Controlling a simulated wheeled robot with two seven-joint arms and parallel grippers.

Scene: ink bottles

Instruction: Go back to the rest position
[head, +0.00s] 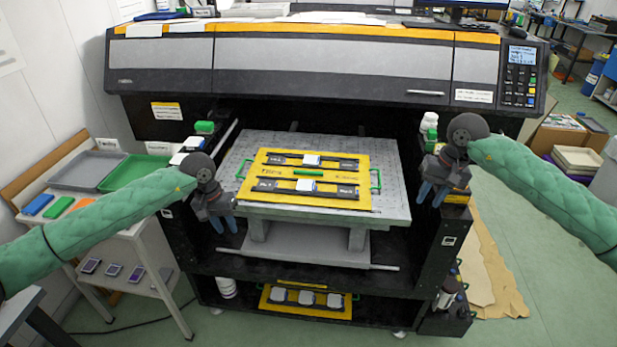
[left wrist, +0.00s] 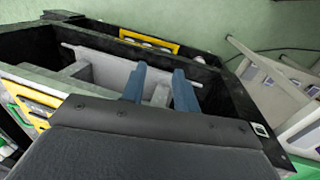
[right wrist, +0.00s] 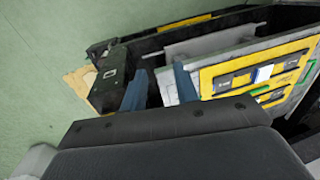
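My left gripper (head: 223,224) hangs in front of the printer's left side, fingers pointing down. Its two blue fingers (left wrist: 160,88) are apart with nothing between them in the left wrist view. My right gripper (head: 433,194) hangs at the right side of the printer bed, fingers pointing down. Its blue fingers (right wrist: 160,88) are also apart and empty in the right wrist view. Neither gripper touches anything that I can see. Between them, a yellow jig plate (head: 308,202) with black holders and green handles lies on the grey printer bed (head: 392,185).
The large printer (head: 300,68) fills the middle. Small bottles (head: 429,122) stand at its right, others at its left. A second yellow plate (head: 270,303) is on the low shelf. A side table (head: 135,225) with trays is at left. Cardboard (head: 495,270) lies on the right floor.

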